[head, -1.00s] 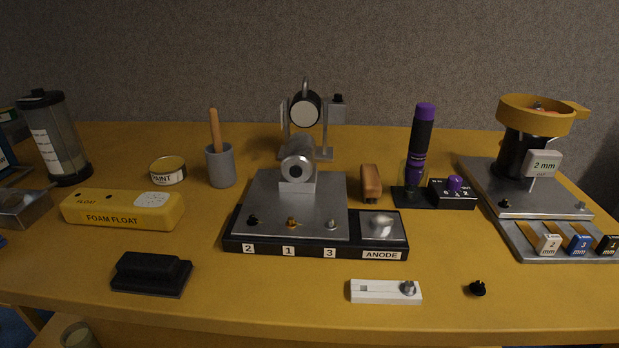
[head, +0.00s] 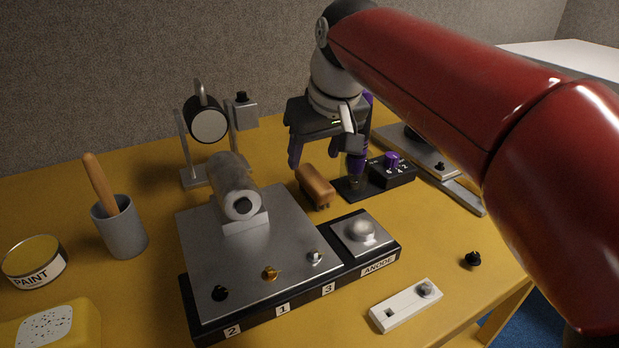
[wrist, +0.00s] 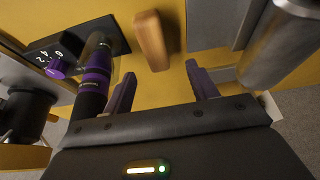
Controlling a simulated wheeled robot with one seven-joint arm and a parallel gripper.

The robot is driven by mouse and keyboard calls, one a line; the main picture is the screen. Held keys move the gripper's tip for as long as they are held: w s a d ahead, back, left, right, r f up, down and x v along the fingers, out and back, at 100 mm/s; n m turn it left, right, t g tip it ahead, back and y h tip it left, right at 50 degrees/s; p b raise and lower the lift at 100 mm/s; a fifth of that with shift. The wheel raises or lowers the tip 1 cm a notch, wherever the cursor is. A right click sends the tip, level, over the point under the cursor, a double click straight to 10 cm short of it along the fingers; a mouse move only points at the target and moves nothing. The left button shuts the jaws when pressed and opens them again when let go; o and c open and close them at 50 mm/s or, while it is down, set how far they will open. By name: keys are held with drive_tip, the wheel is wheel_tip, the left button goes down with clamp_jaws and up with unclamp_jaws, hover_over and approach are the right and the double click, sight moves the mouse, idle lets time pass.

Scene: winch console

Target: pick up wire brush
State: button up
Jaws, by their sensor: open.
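The wire brush, which I take to be the small brown wooden block (head: 316,186) with dark bristles under it, sits on the yellow table between the metal plate and the purple-and-black torch-like tool. It also shows in the wrist view, a tan block (wrist: 152,40) at the top middle. My gripper (head: 325,158) is open and empty, above and slightly behind the brush in the head view. In the wrist view its two purple fingers (wrist: 160,80) are spread, with the brush beyond the tips and a little left of centre.
The purple-and-black tool (wrist: 96,70) stands close beside my left finger in the wrist view, by a black box with a purple knob (head: 392,170). The console plate with a metal cylinder (head: 236,190) lies left of the brush. A white block (head: 405,307) lies at the front.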

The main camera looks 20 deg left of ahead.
sight(315, 177)
drive_tip(key=x, duration=0.4)
drive_tip(key=d+x, duration=0.1)
drive_tip(key=x, duration=0.2)
drive_tip(key=shift+s+f+b, duration=0.15)
drive_tip(key=shift+f+b, duration=0.15)
drive_tip(key=shift+f, duration=0.2)
idle(0.4)
drive_tip(key=c, duration=1.1)
wheel_tip(315, 177, up, 20)
drive_tip(key=shift+r+p, duration=0.25)
drive_tip(key=shift+p, duration=0.75)
